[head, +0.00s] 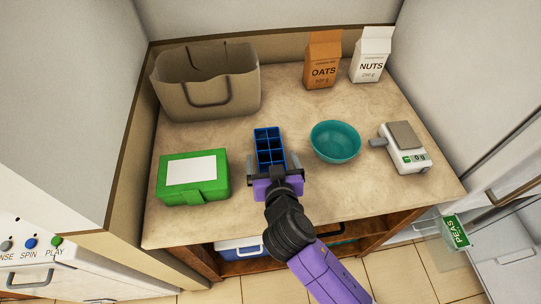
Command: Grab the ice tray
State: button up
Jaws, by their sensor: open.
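The ice tray (269,146) is blue with square compartments and lies on the beige countertop, its long side running away from me. My gripper (272,167) is at the near end of the tray, with its two fingers spread, one on each side of that end. The jaws are open. The gripper body hides the tray's nearest part, and I cannot tell whether the fingers touch it.
A green box (193,177) stands left of the tray and a teal bowl (335,141) right of it. A kitchen scale (404,147) is farther right. A grey-brown bag (206,82), an oats carton (322,60) and a nuts carton (370,55) stand at the back. The counter (300,99) is clear behind the tray.

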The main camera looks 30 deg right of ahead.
jog(key=shift+x, duration=1.15)
jog(key=shift+r, duration=0.1)
jog(key=c, duration=1.8)
jog(key=shift+r, duration=0.1)
